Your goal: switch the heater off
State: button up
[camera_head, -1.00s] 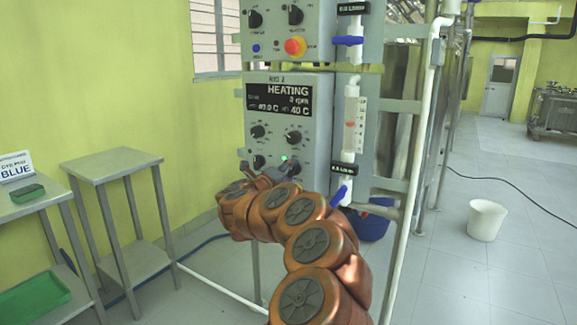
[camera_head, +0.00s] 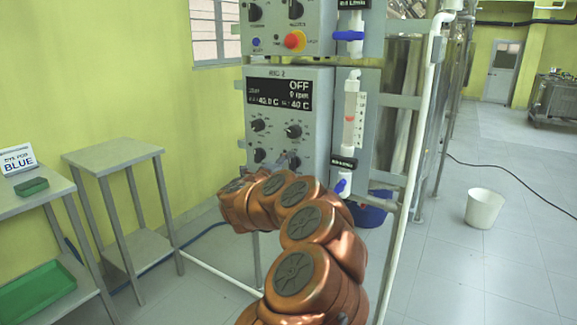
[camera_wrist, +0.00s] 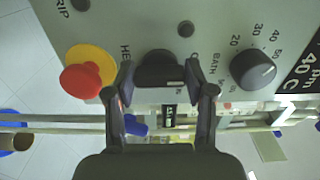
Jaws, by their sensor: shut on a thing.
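The heater knob (camera_wrist: 160,68), black and beside lettering that begins "HE", sits on the grey control panel in the wrist view. My gripper (camera_wrist: 163,82) has its two fingers on either side of this knob and is shut on it. In the head view the RIG 2 control box (camera_head: 312,75) has a display (camera_head: 280,94) reading OFF, 0 rpm and 40 C. My arm hides the lower part of this box in the head view, including the heater knob.
A red button on a yellow base (camera_wrist: 82,80) is close to my gripper in the wrist view. The bath knob (camera_wrist: 253,69) is on the other side. A flowmeter (camera_head: 352,115) stands right of the box. A side table (camera_head: 113,150) is at left; a white bucket (camera_head: 484,208) stands right.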

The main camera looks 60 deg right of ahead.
jog(key=shift+r, duration=0.1)
jog(key=o, duration=1.2)
jog(key=shift+c, duration=0.2)
jog(key=a, duration=1.2)
jog(key=shift+s, duration=0.25)
